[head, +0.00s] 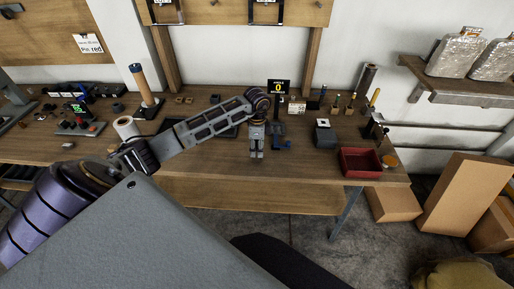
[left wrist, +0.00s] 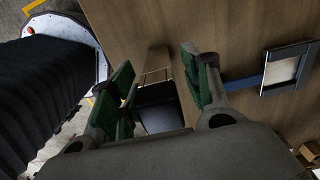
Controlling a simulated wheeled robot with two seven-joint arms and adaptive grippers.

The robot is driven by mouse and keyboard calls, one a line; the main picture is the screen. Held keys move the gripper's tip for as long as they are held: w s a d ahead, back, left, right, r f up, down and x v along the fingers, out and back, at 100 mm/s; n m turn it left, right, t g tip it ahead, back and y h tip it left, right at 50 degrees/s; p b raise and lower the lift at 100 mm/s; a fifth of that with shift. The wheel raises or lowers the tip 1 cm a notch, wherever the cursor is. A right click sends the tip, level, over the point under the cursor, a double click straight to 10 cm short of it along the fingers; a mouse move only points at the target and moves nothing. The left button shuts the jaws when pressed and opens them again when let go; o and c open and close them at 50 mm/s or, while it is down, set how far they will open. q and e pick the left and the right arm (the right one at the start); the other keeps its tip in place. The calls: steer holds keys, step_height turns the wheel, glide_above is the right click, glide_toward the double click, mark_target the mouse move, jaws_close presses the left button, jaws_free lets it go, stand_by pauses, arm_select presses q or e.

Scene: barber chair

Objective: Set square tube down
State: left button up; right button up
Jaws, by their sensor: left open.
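My left gripper (head: 257,150) is over the front part of the wooden workbench (head: 210,155), pointing down. In the left wrist view its two green-padded fingers (left wrist: 157,68) stand apart, so it is open. Between them shows a dark, box-shaped piece (left wrist: 160,97) with a pale upper edge. It may be the square tube, but its lower part is hidden by the gripper body. I cannot tell whether it touches either finger. In the head view the gripper hides that spot. My right gripper is in neither view.
Further right are a grey block with a white top (head: 325,133) and a red tray (head: 360,164). A display reading 0 (head: 278,87) stands behind. Cardboard boxes (head: 452,195) stand on the floor at right.

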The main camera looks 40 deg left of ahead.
arm_select(q)
step_height(320, 180, up, 12)
steer(key=shift+f+b, duration=0.15)
steer(key=shift+b, duration=0.15)
stand_by(0.3)
stand_by(0.6)
